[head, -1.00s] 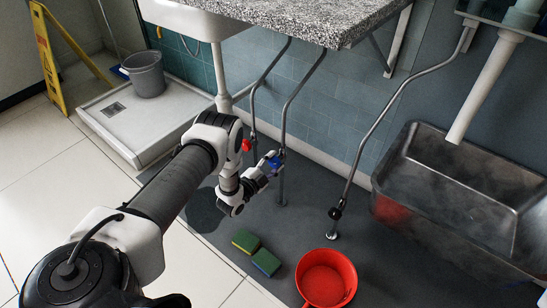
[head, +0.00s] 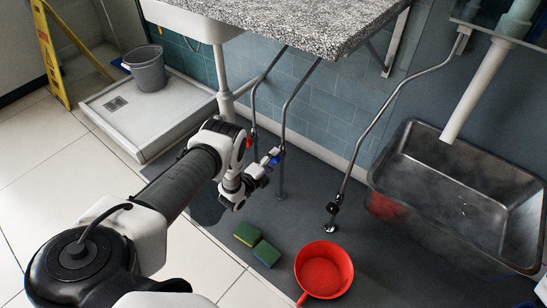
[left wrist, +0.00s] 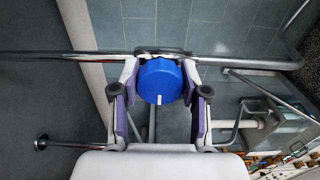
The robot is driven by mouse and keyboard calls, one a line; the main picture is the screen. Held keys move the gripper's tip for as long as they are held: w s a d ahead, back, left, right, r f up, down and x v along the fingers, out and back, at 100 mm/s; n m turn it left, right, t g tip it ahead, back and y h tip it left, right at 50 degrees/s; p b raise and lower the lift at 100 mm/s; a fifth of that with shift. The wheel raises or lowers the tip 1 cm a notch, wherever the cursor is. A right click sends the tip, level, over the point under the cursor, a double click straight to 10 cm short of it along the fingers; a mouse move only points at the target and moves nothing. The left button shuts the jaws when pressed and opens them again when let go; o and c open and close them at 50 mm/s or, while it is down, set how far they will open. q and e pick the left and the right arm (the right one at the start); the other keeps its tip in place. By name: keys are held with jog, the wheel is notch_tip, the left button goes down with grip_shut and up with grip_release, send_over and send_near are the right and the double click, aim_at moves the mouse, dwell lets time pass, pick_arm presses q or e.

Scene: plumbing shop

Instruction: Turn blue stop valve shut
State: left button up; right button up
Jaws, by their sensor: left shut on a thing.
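The blue stop valve (head: 274,161) is on a grey supply pipe under the counter. In the left wrist view its round blue knob (left wrist: 160,78) sits between my fingers, with a white mark pointing down in the picture. My left gripper (head: 269,158) is shut on the knob, one purple-padded finger on each side. The valve body is mostly hidden behind the knob and fingers. My right gripper is not in view.
A red-handled valve (head: 249,142) is on the neighbouring pipe, close behind my left wrist. A dark-handled valve (head: 333,208) stands right. Sponges (head: 266,253), a red pan (head: 324,270) and a metal basin (head: 450,205) are on the floor. The granite counter (head: 285,20) overhangs.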

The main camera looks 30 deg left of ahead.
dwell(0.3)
pick_arm(q)
jog(key=o, duration=1.1)
jog(key=shift+o, duration=0.2)
jog(key=s, duration=1.2)
jog(key=shift+a, duration=0.45)
